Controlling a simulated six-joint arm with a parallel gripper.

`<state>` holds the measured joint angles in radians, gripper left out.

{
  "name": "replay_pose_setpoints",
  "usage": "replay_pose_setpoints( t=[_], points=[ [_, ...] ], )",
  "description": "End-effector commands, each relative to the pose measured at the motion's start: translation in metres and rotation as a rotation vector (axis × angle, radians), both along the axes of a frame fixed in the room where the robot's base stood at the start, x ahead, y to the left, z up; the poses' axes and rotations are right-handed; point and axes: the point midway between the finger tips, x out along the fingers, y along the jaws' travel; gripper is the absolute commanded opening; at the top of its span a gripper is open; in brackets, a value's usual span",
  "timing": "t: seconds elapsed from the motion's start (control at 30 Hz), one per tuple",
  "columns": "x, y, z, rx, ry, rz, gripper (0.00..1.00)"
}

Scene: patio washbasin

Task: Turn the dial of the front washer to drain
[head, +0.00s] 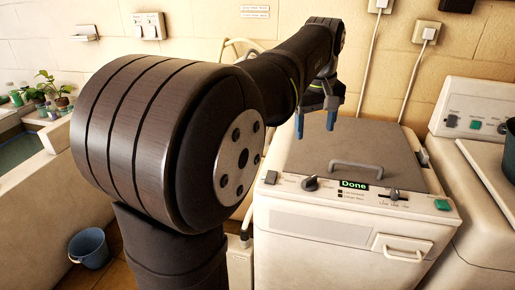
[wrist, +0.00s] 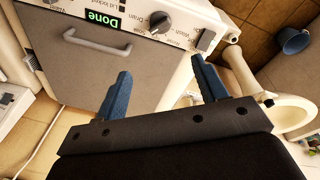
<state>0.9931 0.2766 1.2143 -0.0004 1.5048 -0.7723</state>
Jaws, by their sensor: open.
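The front washer (head: 330,222) is a white top-loader with a grey lid and handle. Its black dial (head: 311,184) sits on the control strip, left of a green display (head: 354,185) reading "Done". In the wrist view the dial (wrist: 160,22) shows upside down, with small labels around it. "Wash" is legible; I cannot make out the dial's setting. My gripper (head: 315,122) is open and empty, its blue fingers above the rear of the lid. In the wrist view my gripper (wrist: 160,68) is apart from the dial, which shows beyond the gap between the fingers.
A smaller dial (head: 394,194) and a green button (head: 442,205) sit further right on the strip. A second washer (head: 478,112) stands at right with a dark basin on it. A blue bucket (head: 90,248) is on the floor at left.

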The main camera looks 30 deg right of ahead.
Motion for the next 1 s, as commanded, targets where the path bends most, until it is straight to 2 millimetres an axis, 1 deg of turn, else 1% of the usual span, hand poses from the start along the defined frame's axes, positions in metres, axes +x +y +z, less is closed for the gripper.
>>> replay_pose_setpoints(
  t=[0.03,0.1,0.2,0.37,0.47,0.57,1.0],
  points=[
    [0.005,-0.008,0.000,0.025,0.028,0.072,0.65],
    [0.009,-0.015,0.000,0.058,0.059,0.168,0.65],
    [0.012,-0.020,0.002,0.090,0.085,0.263,0.65],
    [0.013,-0.023,-0.002,0.111,0.100,0.318,0.65],
    [0.013,-0.022,-0.012,0.113,0.100,0.319,0.65],
    [0.013,-0.022,-0.030,0.114,0.100,0.318,0.65],
    [0.013,-0.022,-0.126,0.113,0.100,0.317,0.65]
  ],
)
